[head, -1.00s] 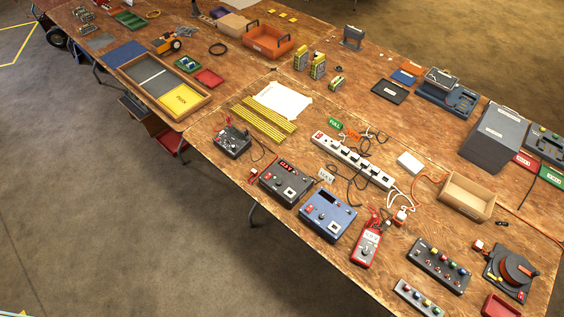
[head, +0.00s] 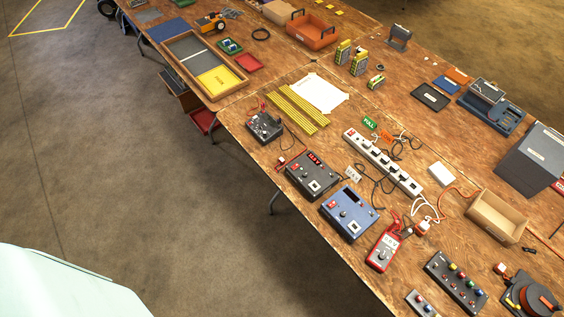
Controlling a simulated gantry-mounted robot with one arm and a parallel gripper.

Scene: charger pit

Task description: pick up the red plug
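A small red plug-like piece (head: 281,160) lies on the wooden table beside the dark charger box (head: 312,176), near the table's front edge. Other small red-and-white pieces sit near the orange cord (head: 501,268) and by the white leads (head: 422,226). Red leads also lie at the top of the red meter (head: 383,252). At this size I cannot tell for certain which is the red plug. My gripper is not in view.
A white power strip (head: 383,162) with tangled black cables lies behind the chargers. A blue charger box (head: 349,212), a small black box (head: 264,126) and a cardboard tray (head: 497,217) stand nearby. Yellow strips (head: 297,109) lie farther back. The floor left of the table is clear.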

